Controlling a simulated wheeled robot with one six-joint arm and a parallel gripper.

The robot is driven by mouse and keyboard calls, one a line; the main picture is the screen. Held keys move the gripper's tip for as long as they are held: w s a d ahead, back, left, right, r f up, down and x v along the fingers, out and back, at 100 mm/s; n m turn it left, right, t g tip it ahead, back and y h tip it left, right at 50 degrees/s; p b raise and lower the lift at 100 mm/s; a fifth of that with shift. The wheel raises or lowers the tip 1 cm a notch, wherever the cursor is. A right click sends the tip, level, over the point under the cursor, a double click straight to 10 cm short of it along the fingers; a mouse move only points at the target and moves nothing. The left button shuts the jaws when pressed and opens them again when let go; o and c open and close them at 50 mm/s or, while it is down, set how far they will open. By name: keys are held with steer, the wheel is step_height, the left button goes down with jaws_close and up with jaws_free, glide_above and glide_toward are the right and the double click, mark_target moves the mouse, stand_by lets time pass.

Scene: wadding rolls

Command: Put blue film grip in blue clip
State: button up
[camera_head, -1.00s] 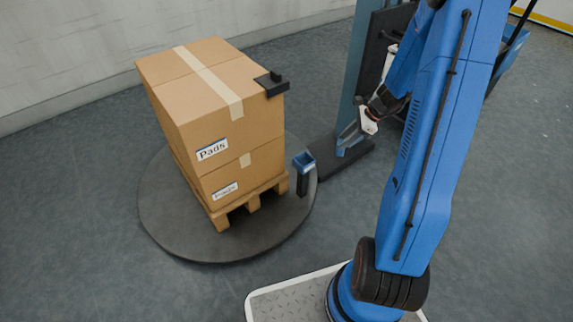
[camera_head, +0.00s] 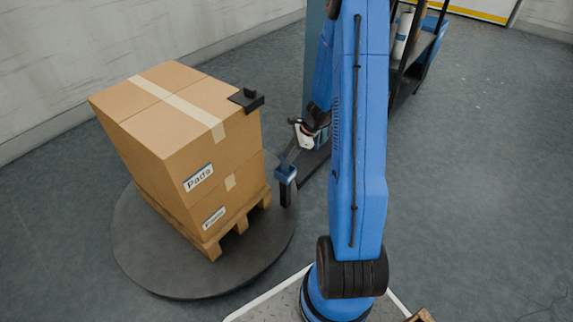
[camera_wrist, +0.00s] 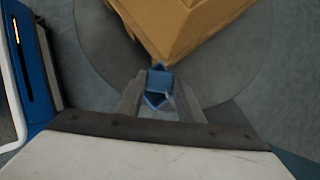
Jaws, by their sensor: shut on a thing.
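The blue clip (camera_head: 286,173) is an open-topped blue cup on a short dark post at the right edge of the round turntable, in the head view. My gripper (camera_head: 285,166) reaches down to it from the upper right, its fingertips at the cup. In the wrist view my gripper (camera_wrist: 159,88) is shut on a small blue piece, the blue film grip (camera_wrist: 160,80). Blue walls surround it below the fingertips. Film grip and clip overlap there; I cannot tell how deep the grip sits or whether they touch.
Stacked cardboard boxes (camera_head: 180,125) stand on a wooden pallet (camera_head: 240,226) on the turntable (camera_head: 165,270), close to the clip. A black corner piece (camera_head: 246,99) sits on the top box. A column (camera_head: 312,75) stands behind my gripper. Open floor lies to the right.

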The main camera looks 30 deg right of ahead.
steer(key=shift+f, duration=2)
steer(key=shift+f, duration=0.1)
steer(key=o, duration=0.7)
steer(key=shift+o, duration=0.2)
